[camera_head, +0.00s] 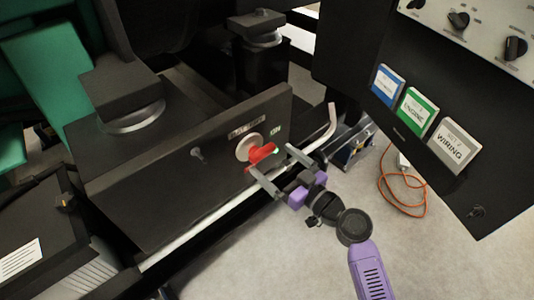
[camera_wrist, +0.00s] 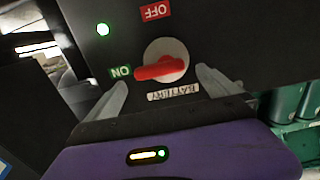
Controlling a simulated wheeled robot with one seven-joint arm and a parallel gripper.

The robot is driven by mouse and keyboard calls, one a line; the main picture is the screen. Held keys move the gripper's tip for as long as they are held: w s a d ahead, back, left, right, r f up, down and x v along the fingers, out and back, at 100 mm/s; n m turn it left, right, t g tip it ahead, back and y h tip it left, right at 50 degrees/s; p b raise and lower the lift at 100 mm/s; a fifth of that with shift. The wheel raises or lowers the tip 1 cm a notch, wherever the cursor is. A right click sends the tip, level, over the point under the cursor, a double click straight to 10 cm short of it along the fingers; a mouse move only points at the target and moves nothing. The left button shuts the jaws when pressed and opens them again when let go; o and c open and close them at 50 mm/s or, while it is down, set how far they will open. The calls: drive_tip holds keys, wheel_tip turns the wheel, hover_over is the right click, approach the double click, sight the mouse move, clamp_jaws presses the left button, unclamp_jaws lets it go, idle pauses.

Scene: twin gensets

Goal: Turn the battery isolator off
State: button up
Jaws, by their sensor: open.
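The battery isolator is a red handle (camera_head: 262,154) on a pale round plate (camera_head: 245,146), set on a dark panel. In the wrist view the red handle (camera_wrist: 158,69) points at the green ON label (camera_wrist: 121,72). The red OFF label (camera_wrist: 156,11) is around the plate from it, and a BATTERY label (camera_wrist: 173,96) is on the other side. My gripper (camera_head: 277,174) is open in front of the panel, its fingers apart on either side of the handle. In the wrist view my gripper (camera_wrist: 162,88) shows both fingertips near the plate; whether either touches the handle I cannot tell.
A pale rail (camera_head: 210,210) runs below the panel and bends up at its right end. A small key-like fitting (camera_head: 197,154) sticks out of the panel left of the isolator. An orange cable (camera_head: 402,198) lies on the floor at right. A dark cabinet with coloured binders (camera_head: 417,108) stands at upper right.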

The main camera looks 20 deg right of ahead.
sight(266, 155)
drive_tip(key=shift+x, duration=1.85)
drive_tip(key=c, duration=1.3)
